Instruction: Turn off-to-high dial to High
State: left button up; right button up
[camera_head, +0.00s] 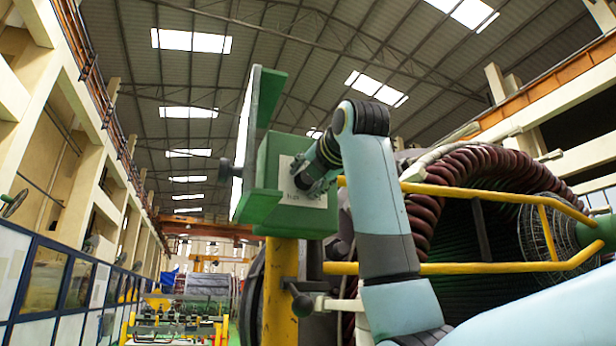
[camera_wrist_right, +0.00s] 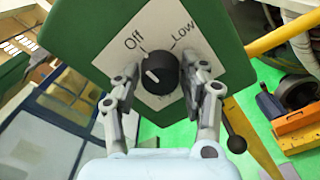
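The off-to-high dial (camera_wrist_right: 160,68) is a round black knob on a white label plate (camera_wrist_right: 119,57) fixed to a green box (camera_wrist_right: 85,30). "Off" and "Low" are printed above the knob; a third label below is mostly hidden by a finger. A white mark shows on the knob's lower left. My right gripper (camera_wrist_right: 162,70) is open, with one finger on each side of the knob; the left-hand finger looks slightly apart from it, and contact on the right is unclear. In the head view my right gripper (camera_head: 305,183) is at the box's (camera_head: 271,160) plate. My left gripper is out of view.
A yellow post (camera_head: 280,285) holds the box. Yellow rails (camera_head: 480,267) and a large stator with dark red coils (camera_head: 440,190) stand to the right. A black ball-ended lever (camera_wrist_right: 236,143) is near my right gripper. Blue-framed panels (camera_head: 60,285) line the left.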

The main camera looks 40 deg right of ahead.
jog(key=c, duration=0.7)
jog(key=shift+c, duration=0.2)
